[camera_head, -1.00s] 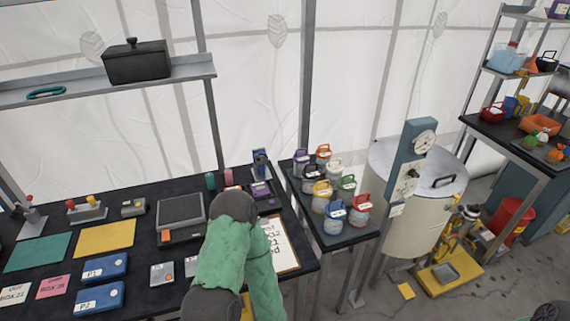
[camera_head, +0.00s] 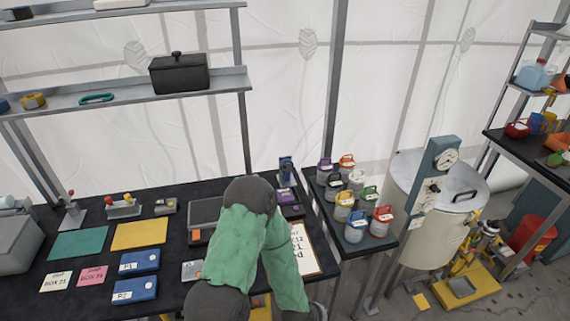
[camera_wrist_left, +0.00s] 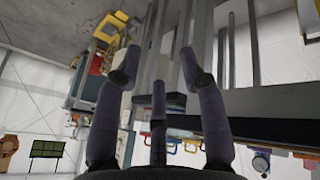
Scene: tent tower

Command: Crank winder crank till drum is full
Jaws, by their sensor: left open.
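I cannot make out the winder's crank or drum with certainty in either view. A small dark-blue upright device (camera_head: 286,171) stands at the back right of the black workbench (camera_head: 22,296) in the head view; I cannot tell whether it is the winder. My left arm, in a green sleeve, bends over the bench's front, and its hand is largely cut off at the bottom edge. In the left wrist view my left gripper (camera_wrist_left: 160,72) has its fingers spread, with nothing between them. My right gripper is not in view.
A side table (camera_head: 352,250) holds several coloured-lid jars. A large pale drum-shaped vessel (camera_head: 425,235) with a gauge post (camera_head: 437,175) stands right of it. Table legs and frames surround the left gripper's view.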

